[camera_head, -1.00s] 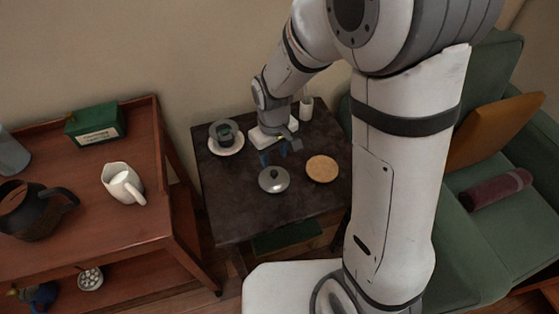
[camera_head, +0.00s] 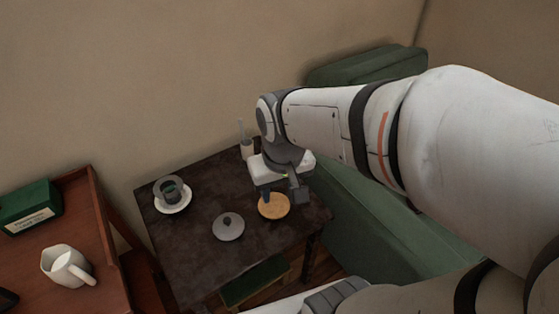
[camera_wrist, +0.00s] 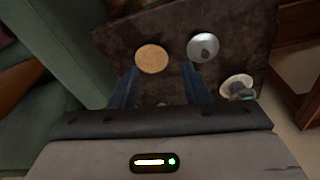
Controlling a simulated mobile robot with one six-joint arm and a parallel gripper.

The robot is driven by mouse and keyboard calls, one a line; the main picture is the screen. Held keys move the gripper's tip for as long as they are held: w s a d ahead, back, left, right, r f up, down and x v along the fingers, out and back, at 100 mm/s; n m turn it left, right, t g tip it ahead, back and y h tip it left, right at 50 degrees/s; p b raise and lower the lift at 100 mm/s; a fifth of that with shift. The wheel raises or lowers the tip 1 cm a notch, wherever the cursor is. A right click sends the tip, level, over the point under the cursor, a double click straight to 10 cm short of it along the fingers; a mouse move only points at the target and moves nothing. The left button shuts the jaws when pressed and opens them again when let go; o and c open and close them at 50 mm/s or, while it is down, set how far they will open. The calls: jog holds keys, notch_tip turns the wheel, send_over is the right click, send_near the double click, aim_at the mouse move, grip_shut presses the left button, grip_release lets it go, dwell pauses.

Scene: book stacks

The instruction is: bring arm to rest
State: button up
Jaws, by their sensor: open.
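My gripper (camera_head: 283,194) is open and empty, held above the dark side table (camera_head: 188,250). In the wrist view its two blue fingers (camera_wrist: 160,88) stand apart with nothing between them. In the head view it is over the back right of the table, close to the round cork mat (camera_head: 274,206), and hides part of it. My arm reaches in from the right. The wrist view shows the cork mat (camera_wrist: 152,59) beyond the left finger and the grey lid (camera_wrist: 203,47) beyond the right finger.
On the table are the grey lid (camera_head: 228,227), a dark cup on a white saucer (camera_head: 173,205) and a white holder (camera_head: 247,150) by the wall. A wooden cart (camera_head: 97,225) with a white pitcher (camera_head: 68,266) and green box (camera_head: 30,206) stands left. A green sofa (camera_head: 380,235) is right.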

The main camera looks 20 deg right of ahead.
jog(key=shift+s+d+r+m, duration=0.15)
jog(key=shift+s+d, duration=0.25)
jog(key=shift+d, duration=0.2)
jog(key=shift+s+d+r+m, duration=0.15)
jog(key=shift+s+d, duration=0.2)
jog(key=shift+d, duration=0.2)
